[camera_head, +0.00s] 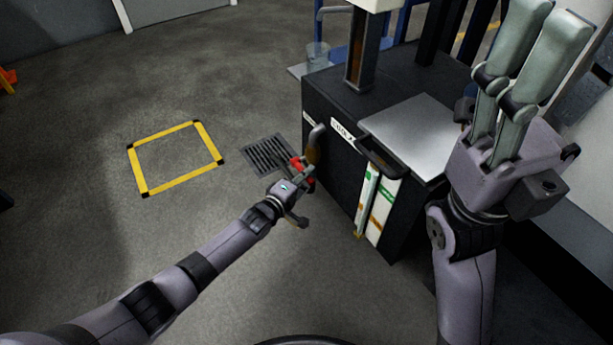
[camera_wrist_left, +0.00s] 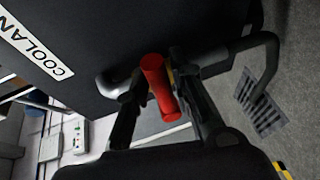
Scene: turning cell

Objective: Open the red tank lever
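The red lever (camera_head: 301,168) is at the side of the black tank (camera_head: 340,165), near a curved grey pipe. In the left wrist view the red lever (camera_wrist_left: 160,88) is a short red bar lying between the two fingers. My left gripper (camera_head: 304,195) is at the lever, its fingers spread to either side of it; it also shows in the left wrist view (camera_wrist_left: 156,80). Whether a finger touches the lever is hard to tell. My right gripper (camera_head: 545,15) is raised at the right, fingers pointing up, open and empty.
A floor grate (camera_head: 268,155) lies beside the tank, and a yellow floor square (camera_head: 174,158) is farther left. A black handle (camera_head: 380,158) and a metal plate (camera_head: 415,132) are on the tank. Open floor lies to the left.

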